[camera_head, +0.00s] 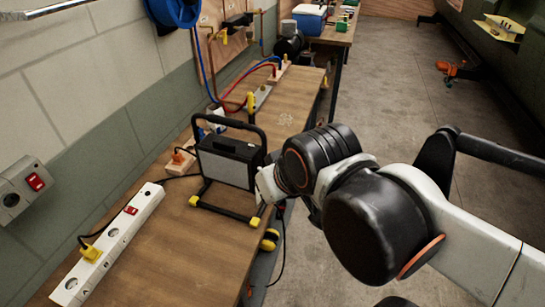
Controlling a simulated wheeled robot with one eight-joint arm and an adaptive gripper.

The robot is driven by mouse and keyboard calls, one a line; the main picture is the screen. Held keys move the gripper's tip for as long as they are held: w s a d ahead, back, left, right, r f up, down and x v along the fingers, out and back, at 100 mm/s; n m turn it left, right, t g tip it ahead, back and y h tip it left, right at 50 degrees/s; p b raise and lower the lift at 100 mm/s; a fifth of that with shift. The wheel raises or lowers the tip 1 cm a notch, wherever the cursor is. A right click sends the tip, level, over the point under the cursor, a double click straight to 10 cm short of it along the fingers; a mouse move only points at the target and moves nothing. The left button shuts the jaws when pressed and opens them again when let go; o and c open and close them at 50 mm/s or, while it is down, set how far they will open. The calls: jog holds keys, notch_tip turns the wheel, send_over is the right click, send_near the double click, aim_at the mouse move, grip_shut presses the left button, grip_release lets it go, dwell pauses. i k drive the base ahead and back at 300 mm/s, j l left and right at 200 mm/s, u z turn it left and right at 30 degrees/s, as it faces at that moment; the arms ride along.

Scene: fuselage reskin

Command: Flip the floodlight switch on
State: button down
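The floodlight (229,160) is a black boxy lamp with a carrying handle and a stand with yellow feet. It stands upright on the wooden workbench (190,262), just left of my arm's wrist. I cannot make out a switch on its visible side. A white power strip (122,237) lies on the bench at left, with a red switch (131,210) and a yellow plug in it. A grey wall socket (22,190) at far left has another red switch (36,182). My arm reaches in from the right; its wrist overlaps the floodlight's right edge. My gripper's fingers are hidden.
A small wooden block with an orange plug (181,158) sits behind the floodlight. Red and blue hoses (238,82) and a grey strip lie farther along the bench. A cable hangs off the bench's right edge. Open concrete floor (385,75) lies to the right.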

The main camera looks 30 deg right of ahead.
aim_at(254, 223)
jog(key=k+l+u, duration=0.1)
jog(key=l, duration=0.25)
jog(key=k+l+u, duration=0.1)
jog(key=l, duration=0.2)
jog(key=k+l+u, duration=0.15)
jog(key=l, duration=0.2)
jog(key=k+l+u, duration=0.1)
jog(key=l, duration=0.2)
jog(key=i+l, duration=0.3)
jog(key=i+l+z, duration=0.15)
jog(key=i+l, duration=0.15)
jog(key=i, duration=0.15)
